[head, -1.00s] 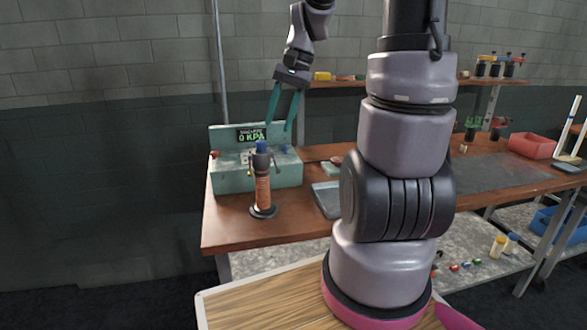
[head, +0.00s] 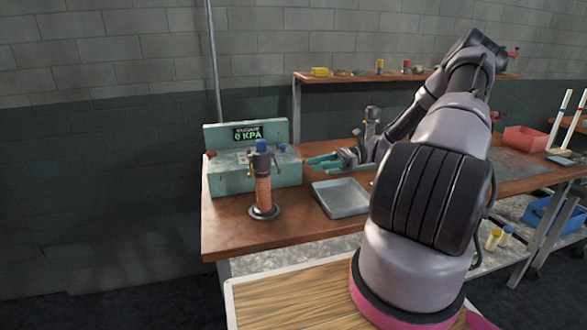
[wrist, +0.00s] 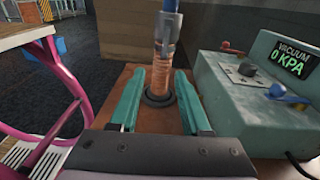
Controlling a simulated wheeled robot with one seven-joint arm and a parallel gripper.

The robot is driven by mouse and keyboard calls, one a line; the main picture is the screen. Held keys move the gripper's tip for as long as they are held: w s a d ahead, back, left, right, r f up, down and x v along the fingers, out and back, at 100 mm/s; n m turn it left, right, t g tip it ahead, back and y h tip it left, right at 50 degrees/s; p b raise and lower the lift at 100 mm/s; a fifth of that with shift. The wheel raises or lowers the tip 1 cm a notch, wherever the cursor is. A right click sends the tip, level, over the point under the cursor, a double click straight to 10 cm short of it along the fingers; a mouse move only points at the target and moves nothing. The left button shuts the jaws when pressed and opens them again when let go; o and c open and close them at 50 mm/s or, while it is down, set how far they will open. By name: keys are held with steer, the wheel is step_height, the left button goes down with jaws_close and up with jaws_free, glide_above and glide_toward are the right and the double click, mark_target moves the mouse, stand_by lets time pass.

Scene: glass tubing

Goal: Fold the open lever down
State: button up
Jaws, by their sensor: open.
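A teal vacuum box (head: 225,180) with a "0 KPA" display stands at the left end of the bench. In the wrist view the box (wrist: 220,95) is at right, with a blue lever (wrist: 285,93) and a red knob (wrist: 247,69) on top. In front of it a post (head: 263,192) with a coppery ribbed column and blue top stands upright on a black round base. I cannot tell which lever is the open one. My gripper (head: 312,163) is open and empty, low and level, right of the box, fingers pointing left toward the post. The post (wrist: 162,65) shows beyond the fingers.
A grey tray (head: 342,198) lies on the bench right of the post, near my gripper. A back shelf (head: 340,79) holds small parts. A red bin (head: 525,139) stands far right. Free bench top (head: 225,228) lies front left.

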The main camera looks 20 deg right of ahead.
steer(key=a, duration=1)
steer(key=shift+w+f+m+t+y, duration=0.25)
steer(key=shift+m+t+y, duration=0.05)
steer(key=shift+t, duration=0.1)
jaws_close()
